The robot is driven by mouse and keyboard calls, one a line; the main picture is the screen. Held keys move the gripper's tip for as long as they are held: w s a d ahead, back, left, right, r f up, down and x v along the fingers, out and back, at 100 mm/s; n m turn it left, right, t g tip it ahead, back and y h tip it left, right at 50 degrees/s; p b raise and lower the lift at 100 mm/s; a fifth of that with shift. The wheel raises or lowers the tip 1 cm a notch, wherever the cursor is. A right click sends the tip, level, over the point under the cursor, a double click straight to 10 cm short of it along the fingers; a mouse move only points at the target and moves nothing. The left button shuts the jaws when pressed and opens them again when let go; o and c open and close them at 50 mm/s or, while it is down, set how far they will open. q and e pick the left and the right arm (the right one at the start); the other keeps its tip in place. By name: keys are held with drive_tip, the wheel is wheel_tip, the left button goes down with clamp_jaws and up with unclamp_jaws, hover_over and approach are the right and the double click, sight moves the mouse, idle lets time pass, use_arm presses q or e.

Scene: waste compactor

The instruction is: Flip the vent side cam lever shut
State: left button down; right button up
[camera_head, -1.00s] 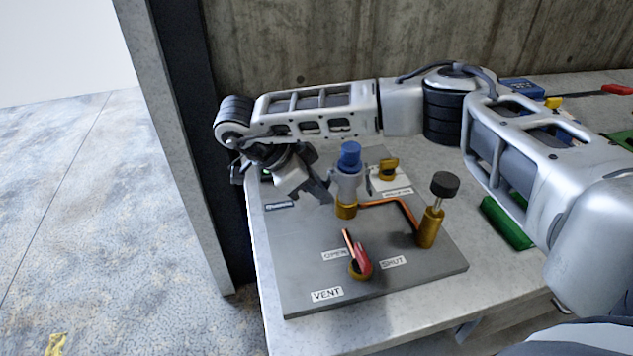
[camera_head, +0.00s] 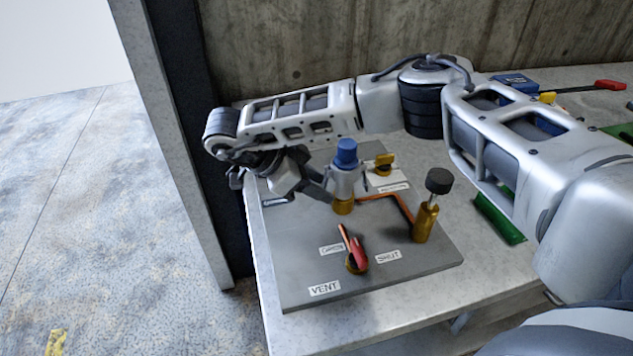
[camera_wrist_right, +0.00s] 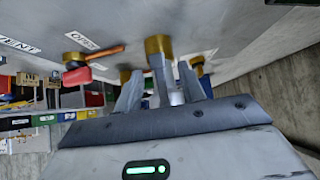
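The vent cam lever (camera_head: 357,252) has a red handle on a brass base, near the VENT label (camera_head: 324,289). It stands between the OPEN label (camera_head: 331,249) and the SHUT label (camera_head: 388,257). In the right wrist view its red handle (camera_wrist_right: 77,77) is at the left, beside a copper-coloured bar. My right gripper (camera_head: 328,190) is behind and left of the lever, close to a blue-capped valve (camera_head: 345,178). In the right wrist view its fingers (camera_wrist_right: 160,88) are apart, with the valve's body between or just beyond them. I cannot tell whether they touch it. My left gripper is out of view.
A black-knobbed brass post (camera_head: 427,222) stands at the panel's right. A green block (camera_head: 499,218) lies to the right, under my arm.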

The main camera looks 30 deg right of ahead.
drive_tip(key=v, duration=1.6)
